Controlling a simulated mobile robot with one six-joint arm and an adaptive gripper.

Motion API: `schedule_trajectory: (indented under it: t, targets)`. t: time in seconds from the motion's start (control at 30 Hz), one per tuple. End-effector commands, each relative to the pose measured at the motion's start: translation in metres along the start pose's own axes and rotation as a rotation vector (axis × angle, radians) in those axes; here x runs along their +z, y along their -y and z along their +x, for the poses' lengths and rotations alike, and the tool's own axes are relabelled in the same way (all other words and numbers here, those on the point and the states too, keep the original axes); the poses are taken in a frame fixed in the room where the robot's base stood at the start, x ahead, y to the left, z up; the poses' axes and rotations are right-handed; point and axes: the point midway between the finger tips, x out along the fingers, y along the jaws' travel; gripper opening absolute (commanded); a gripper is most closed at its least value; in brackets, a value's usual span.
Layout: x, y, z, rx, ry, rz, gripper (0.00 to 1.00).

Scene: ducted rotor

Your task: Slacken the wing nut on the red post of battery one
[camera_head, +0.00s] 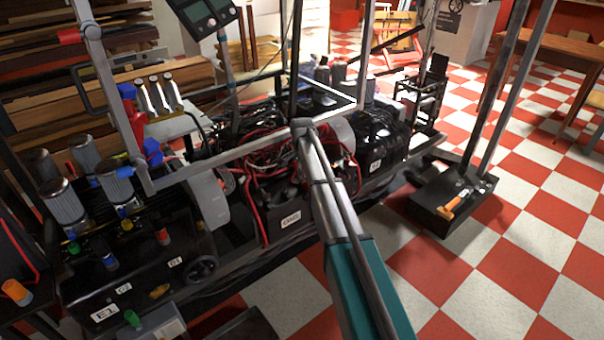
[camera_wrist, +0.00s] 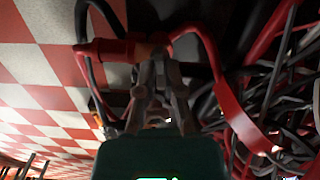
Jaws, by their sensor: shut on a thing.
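In the wrist view my gripper (camera_wrist: 158,62) has its fingers close together, shut on a small part beside a red-orange terminal piece. I take the part to be the wing nut, mostly hidden between the fingertips. A red sleeve (camera_wrist: 108,50) with a cable lies just left of the fingertips, and a red cable (camera_wrist: 205,40) arches away to the right. In the head view a black battery box (camera_head: 282,215) with a white label, seemingly reading ONE, stands below a tangle of wires. My teal and grey arm (camera_head: 355,275) reaches over it; my fingertips cannot be made out there.
Red and black wires (camera_head: 265,150) crowd the battery top and the right of the wrist view. A metal frame rail (camera_head: 225,158) crosses above. A black box (camera_head: 455,205) with an orange-handled tool stands at right. The checkered floor (camera_head: 510,270) is open there.

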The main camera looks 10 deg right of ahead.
Motion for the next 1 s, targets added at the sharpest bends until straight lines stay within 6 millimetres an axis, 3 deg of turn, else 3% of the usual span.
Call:
schedule_trajectory:
  t: [1.0]
  targets:
    - [-0.0004,-0.0006,0.0003,0.001,-0.001,-0.916,0.00]
